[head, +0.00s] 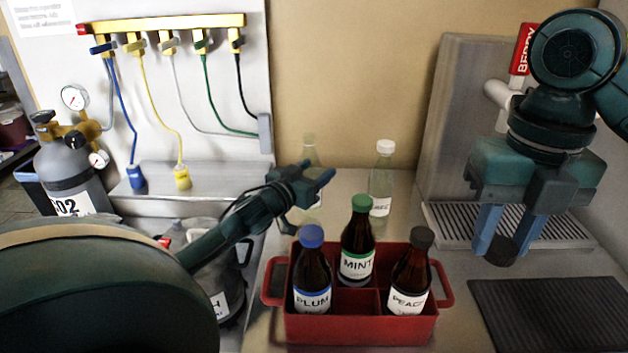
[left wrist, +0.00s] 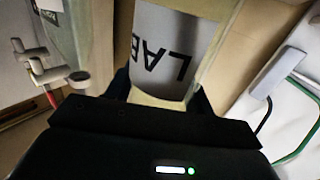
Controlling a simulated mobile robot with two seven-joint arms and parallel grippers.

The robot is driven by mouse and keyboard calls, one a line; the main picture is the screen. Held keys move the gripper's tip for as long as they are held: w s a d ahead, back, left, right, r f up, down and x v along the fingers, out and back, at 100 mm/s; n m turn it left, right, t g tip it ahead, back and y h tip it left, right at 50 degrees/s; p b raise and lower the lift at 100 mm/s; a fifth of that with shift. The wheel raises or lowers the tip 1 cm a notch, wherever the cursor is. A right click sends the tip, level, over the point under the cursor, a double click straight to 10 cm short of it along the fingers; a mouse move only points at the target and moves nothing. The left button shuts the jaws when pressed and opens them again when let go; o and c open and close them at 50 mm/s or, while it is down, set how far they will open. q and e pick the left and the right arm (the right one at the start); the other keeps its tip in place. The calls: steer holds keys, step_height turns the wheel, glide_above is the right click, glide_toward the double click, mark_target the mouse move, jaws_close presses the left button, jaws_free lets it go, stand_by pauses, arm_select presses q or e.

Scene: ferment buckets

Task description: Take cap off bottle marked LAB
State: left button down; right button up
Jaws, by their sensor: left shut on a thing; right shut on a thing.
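The bottle marked LAB (left wrist: 172,50) fills the middle of the left wrist view, its label upside down there. In the head view a clear bottle (head: 310,153) stands behind my left gripper (head: 308,200), which is shut on it and hides its lower part. Its neck looks pale and clear, with no coloured cap that I can make out. My right gripper (head: 502,240) points down at the right, well away from the bottle. It is shut on a small dark round thing (head: 501,251), which looks like a cap.
A clear bottle with a white cap (head: 381,165) stands right of the held one. A red caddy (head: 360,330) in front holds bottles PLUM (head: 313,275), MINT (head: 358,245) and PEACH (head: 410,275). A drip grate (head: 550,228) and black mat (head: 550,310) lie at the right.

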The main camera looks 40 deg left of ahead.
arm_select(q)
steer(key=shift+f, duration=0.85)
steer(key=shift+f, duration=0.1)
steer(key=c, duration=1)
jaws_free()
steer(key=shift+f, duration=0.1)
steer(key=o, duration=0.4)
steer(key=shift+o, duration=0.2)
